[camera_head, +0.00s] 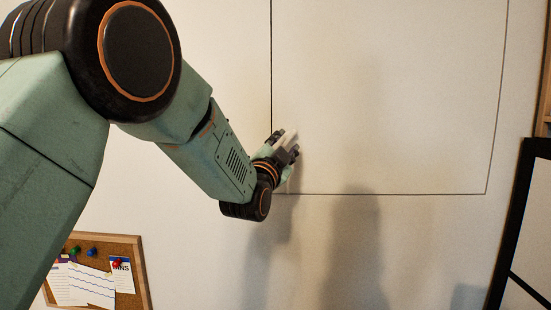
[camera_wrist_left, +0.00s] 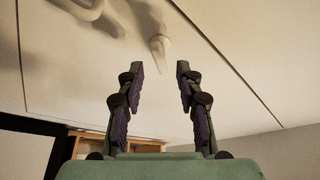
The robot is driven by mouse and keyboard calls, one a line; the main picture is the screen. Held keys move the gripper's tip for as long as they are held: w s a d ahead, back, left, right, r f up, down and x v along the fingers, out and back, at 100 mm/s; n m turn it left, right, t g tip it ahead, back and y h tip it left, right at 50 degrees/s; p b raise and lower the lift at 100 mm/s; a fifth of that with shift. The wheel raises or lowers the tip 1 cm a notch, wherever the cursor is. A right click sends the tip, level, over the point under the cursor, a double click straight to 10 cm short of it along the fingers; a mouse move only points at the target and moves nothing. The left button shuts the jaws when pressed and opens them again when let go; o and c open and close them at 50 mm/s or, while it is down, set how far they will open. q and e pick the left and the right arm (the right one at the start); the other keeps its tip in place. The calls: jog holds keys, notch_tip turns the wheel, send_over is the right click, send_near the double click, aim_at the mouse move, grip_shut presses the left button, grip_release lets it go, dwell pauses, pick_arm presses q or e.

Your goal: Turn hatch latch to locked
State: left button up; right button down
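The hatch (camera_head: 385,95) is a large pale panel in the wall, its edge marked by a thin dark line, and it looks flush with the wall. My left gripper (camera_head: 287,143) is at the hatch's lower left edge in the head view, largely hiding what lies there. In the left wrist view my left gripper (camera_wrist_left: 156,75) is open, with its two fingers apart. A pale, blunt-ended piece that looks like the latch (camera_wrist_left: 160,46) shows just beyond the fingertips, roughly between them. I cannot tell whether the fingers touch it. My right gripper is not in view.
A cork board (camera_head: 140,270) with papers and pins hangs at the lower left. A dark-framed object (camera_head: 520,220) stands at the right. A pale curved piece (camera_wrist_left: 85,10) shows at the top of the left wrist view. The wall below the hatch is clear.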

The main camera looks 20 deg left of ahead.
pick_arm(q)
jog(key=v, duration=0.8)
jog(key=shift+s, duration=0.3)
jog(key=shift+r, duration=0.1)
